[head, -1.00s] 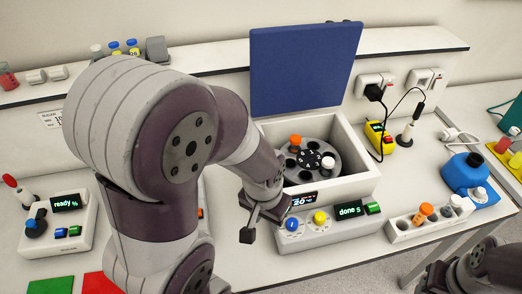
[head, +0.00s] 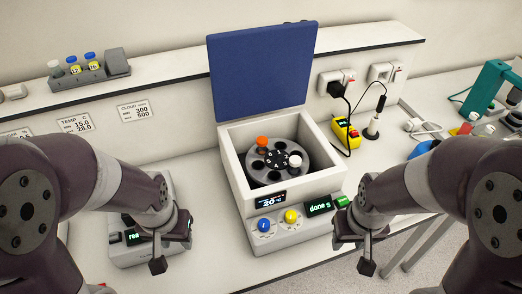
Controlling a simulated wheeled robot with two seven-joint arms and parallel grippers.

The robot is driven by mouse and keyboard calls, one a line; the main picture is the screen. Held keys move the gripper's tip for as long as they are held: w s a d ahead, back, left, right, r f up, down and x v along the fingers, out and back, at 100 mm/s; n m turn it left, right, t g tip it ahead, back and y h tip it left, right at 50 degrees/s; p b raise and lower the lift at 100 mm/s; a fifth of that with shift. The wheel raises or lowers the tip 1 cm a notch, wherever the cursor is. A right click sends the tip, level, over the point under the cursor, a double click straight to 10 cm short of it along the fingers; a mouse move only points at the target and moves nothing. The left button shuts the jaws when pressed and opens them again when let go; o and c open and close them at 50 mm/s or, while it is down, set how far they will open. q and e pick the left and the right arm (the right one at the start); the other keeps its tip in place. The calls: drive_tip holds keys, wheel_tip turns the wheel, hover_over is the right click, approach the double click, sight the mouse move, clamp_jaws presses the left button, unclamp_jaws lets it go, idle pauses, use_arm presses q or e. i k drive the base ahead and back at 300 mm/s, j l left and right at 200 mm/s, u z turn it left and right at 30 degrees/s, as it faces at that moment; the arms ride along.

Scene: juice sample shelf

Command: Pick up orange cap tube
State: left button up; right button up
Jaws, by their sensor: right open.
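An orange-capped tube (head: 262,142) sits in the left back part of the round grey rotor (head: 262,172) inside the open centrifuge (head: 232,150). A white-capped tube (head: 295,160) stands in the rotor's right side. My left gripper (head: 172,243) is left of the centrifuge, open and empty, in front of a small device. My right gripper (head: 356,244) is to the right of the centrifuge front, open and empty. Neither gripper touches a tube. The tube bodies are hidden in the rotor.
The blue lid (head: 262,70) stands raised behind the centrifuge. Its front panel has a blue knob (head: 264,225), a yellow knob (head: 290,216) and a display reading "done". A yellow device (head: 346,134) stands behind right.

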sight(262, 141)
drive_tip(key=i+l+u, duration=0.1)
drive_tip(key=l, duration=0.25)
drive_tip(key=i+l+u, duration=0.1)
drive_tip(key=i+l, duration=0.15)
drive_tip(key=i+l+u, duration=0.15)
drive_tip(key=l, duration=0.3)
drive_tip(key=i+l+u, duration=0.1)
drive_tip(key=l, duration=0.25)
drive_tip(key=i+l+u, duration=0.1)
drive_tip(key=l, duration=0.3)
drive_tip(key=i, duration=0.1)
